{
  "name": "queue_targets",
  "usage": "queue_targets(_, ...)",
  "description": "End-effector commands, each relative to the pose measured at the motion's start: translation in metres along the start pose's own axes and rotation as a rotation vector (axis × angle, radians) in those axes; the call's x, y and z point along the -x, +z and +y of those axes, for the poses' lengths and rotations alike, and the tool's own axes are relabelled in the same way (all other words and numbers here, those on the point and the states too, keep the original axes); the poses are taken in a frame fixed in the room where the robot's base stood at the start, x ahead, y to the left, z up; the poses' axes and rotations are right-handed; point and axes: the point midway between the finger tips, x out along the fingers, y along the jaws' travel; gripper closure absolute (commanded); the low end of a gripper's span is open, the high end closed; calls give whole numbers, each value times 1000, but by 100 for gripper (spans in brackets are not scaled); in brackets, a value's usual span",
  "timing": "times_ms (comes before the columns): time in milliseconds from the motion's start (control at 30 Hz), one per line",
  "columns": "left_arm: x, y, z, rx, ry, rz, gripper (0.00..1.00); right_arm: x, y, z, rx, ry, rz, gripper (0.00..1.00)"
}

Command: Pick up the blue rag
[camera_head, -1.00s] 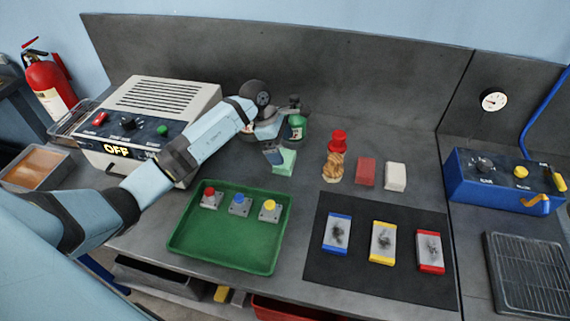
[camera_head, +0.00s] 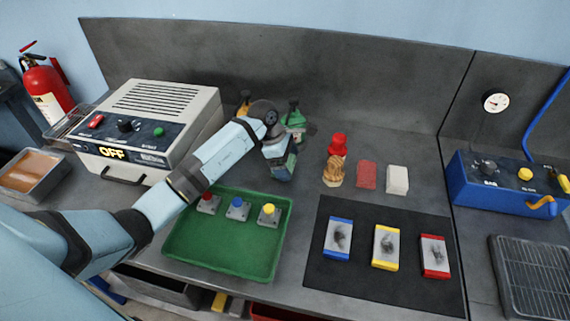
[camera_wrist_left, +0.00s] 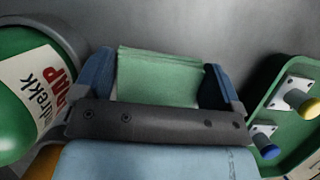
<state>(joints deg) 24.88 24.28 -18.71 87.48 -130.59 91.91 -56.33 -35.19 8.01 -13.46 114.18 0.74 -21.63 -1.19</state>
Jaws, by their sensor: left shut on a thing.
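My left gripper (camera_head: 281,162) is at the back middle of the bench, just above the green tray, pointing down. In the left wrist view it (camera_wrist_left: 158,82) is shut on a folded green cloth (camera_wrist_left: 160,68), with a blue finger at each side. The cloth looks green, not blue, and shows layered edges. In the head view the gripper mostly covers the cloth, and I cannot tell whether it still touches the bench. No blue rag shows. My right gripper is not in view.
A green bottle (camera_wrist_left: 28,98) stands close left of the gripper in the wrist view. The green tray (camera_head: 225,254) holds several buttons.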

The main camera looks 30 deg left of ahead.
Motion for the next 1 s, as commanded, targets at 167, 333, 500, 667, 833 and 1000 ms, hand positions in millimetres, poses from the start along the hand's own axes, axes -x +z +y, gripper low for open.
queue_targets(167, 3, 0, -3, -1, 1, 1, 32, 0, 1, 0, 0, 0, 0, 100)
queue_targets(333, 15, 1, -14, -2, 2, 2, 32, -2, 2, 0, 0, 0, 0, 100)
queue_targets(500, 30, 0, -41, -4, 2, 3, 32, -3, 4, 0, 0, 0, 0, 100)
queue_targets(667, 49, -1, -71, -5, 2, 3, 32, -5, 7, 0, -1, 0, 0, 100)
queue_targets(833, 67, -2, -101, -3, 3, 3, 32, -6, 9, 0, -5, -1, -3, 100)
queue_targets(1000, 79, -3, -122, -3, 2, 2, 32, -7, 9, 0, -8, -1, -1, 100)
